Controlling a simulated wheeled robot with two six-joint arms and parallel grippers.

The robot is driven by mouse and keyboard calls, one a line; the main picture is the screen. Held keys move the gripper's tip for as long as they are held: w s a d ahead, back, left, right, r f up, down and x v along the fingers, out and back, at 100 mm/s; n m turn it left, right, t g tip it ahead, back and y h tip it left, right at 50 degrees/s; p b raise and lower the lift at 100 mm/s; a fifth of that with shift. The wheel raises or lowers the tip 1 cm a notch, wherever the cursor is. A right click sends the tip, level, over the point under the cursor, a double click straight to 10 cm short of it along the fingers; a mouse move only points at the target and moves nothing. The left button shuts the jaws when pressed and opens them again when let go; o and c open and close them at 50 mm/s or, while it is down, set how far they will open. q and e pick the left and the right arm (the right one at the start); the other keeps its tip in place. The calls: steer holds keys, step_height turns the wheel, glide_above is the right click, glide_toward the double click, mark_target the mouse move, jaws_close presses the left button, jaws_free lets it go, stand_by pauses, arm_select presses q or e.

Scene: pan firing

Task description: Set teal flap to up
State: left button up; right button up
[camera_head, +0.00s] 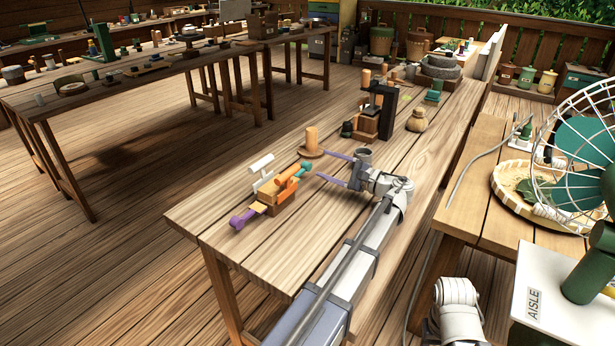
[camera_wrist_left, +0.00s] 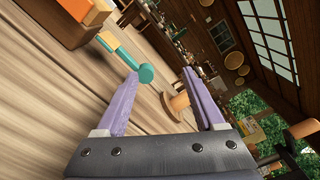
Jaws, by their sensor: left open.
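The flap block (camera_head: 283,199) is a small wooden base with several coloured flaps near the table's left end. Its teal flap (camera_head: 304,168) sticks out on the side facing my left gripper and ends in a round knob. The teal flap also shows in the left wrist view (camera_wrist_left: 145,73), with its knob close to the tip of one finger. I cannot tell whether they touch. My left gripper (camera_head: 322,165) is open and empty, its purple fingers pointing at the block. It also shows in the left wrist view (camera_wrist_left: 160,73). My right gripper's fingers are not visible.
A white flap (camera_head: 261,163) stands raised, an orange flap (camera_head: 288,181) slants up, and a purple flap (camera_head: 243,218) sticks out low. A wooden peg on a round base (camera_head: 311,143) stands just behind my fingers.

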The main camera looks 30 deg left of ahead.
mark_target(313, 169)
arm_select(q)
step_height(313, 169, down, 4)
steer(key=b, duration=0.3)
steer(key=shift+f, duration=0.25)
steer(key=a, duration=0.4)
steer(key=a+r, duration=0.1)
steer(key=a, duration=0.1)
steer(key=shift+w+p, duration=0.25)
steer(key=shift+p, duration=0.1)
steer(key=shift+a, duration=0.75)
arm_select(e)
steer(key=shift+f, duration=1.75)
arm_select(q)
steer(key=shift+c, duration=0.3)
jaws_close()
